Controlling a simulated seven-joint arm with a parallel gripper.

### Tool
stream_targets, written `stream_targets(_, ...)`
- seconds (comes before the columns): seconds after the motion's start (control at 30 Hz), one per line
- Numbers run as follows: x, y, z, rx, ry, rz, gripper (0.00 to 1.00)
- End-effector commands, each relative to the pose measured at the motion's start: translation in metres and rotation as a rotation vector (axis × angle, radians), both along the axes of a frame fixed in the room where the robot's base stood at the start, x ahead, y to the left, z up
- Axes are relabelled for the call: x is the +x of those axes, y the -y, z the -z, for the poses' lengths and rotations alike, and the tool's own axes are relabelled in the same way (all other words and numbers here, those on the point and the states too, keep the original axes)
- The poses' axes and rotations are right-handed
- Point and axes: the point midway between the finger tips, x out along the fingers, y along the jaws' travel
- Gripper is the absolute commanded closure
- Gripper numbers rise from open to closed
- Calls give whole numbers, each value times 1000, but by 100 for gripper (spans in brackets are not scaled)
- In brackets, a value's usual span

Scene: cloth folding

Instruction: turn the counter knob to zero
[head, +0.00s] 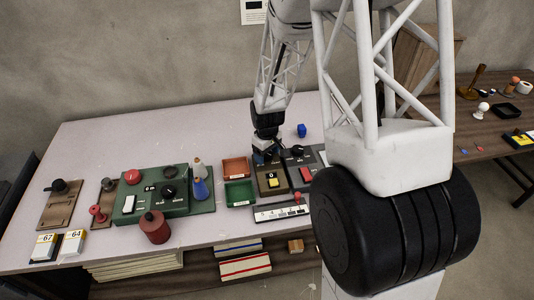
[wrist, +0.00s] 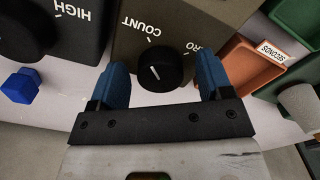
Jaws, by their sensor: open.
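The counter knob (wrist: 167,72) is black and round with a white pointer line, on the dark face of the counter box (wrist: 180,25). The line points up-left, nearer the COUNT mark than the partly hidden ZERO mark. My gripper (wrist: 162,80) is open, with one blue finger on each side of the knob. I cannot tell whether either finger touches it. In the head view my gripper (head: 265,156) is at the back of the counter box (head: 263,187), which has a yellow button (head: 273,183). The knob is hidden there.
A second dark box with a HIGH label (wrist: 85,25) and a blue block (wrist: 20,86) lie left in the wrist view. Orange (head: 236,168) and green (head: 239,193) trays stand left of the counter box. The table's back left (head: 130,140) is clear.

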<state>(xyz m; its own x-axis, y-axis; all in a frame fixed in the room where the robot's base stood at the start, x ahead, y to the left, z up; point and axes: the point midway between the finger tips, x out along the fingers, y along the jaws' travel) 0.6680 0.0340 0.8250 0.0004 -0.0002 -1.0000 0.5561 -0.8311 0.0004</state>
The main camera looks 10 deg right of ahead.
Motion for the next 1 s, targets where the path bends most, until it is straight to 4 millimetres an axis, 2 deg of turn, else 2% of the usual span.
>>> stream_targets(0.27,0,0,1,0,0,0,27)
stream_targets(0.37,0,0,1,0,0,0,40)
stream_targets(0.6,0,0,0,0,0,0,76)
stream_targets(1.0,0,0,0,0,0,50,77)
